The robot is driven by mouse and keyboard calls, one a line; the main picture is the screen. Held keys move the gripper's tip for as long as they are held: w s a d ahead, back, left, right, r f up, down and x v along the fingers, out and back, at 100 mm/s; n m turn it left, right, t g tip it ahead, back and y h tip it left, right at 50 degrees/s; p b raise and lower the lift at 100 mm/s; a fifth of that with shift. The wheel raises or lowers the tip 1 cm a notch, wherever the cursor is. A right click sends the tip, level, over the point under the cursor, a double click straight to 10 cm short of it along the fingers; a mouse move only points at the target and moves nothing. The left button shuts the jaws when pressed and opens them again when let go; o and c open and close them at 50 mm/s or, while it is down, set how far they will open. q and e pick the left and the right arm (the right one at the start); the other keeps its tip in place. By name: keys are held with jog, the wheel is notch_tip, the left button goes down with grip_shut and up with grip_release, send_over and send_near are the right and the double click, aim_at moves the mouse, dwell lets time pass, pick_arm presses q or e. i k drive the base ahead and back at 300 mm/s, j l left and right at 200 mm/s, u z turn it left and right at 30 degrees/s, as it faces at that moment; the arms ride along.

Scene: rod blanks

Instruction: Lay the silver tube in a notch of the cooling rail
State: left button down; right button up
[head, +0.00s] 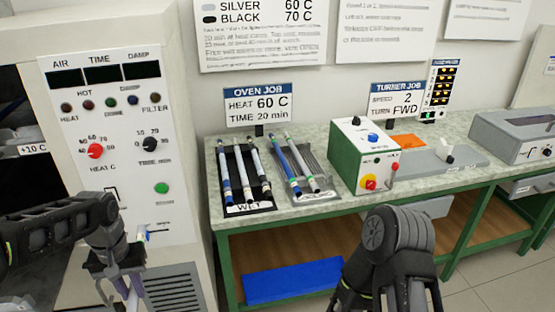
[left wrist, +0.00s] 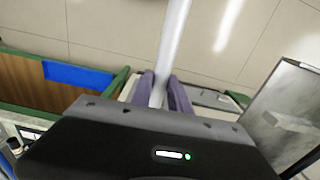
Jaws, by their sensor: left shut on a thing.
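My left gripper (head: 128,286) is low in front of the oven cabinet in the head view, left of the bench and away from the racks. It is shut on the silver tube (left wrist: 175,45), which stands up between the purple fingers in the left wrist view.
A dark WET rack (head: 249,208) with several rods lies left of the cooling rail. A green and white turner box (head: 361,155) stands to its right. The oven cabinet (head: 125,130) is at left. A blue bin (head: 300,280) sits on the shelf under the bench (head: 335,205).

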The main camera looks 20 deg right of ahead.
aim_at(314, 158)
jog(key=z, duration=1.4)
jog(key=i+j, duration=0.1)
jog(key=i, duration=2.2)
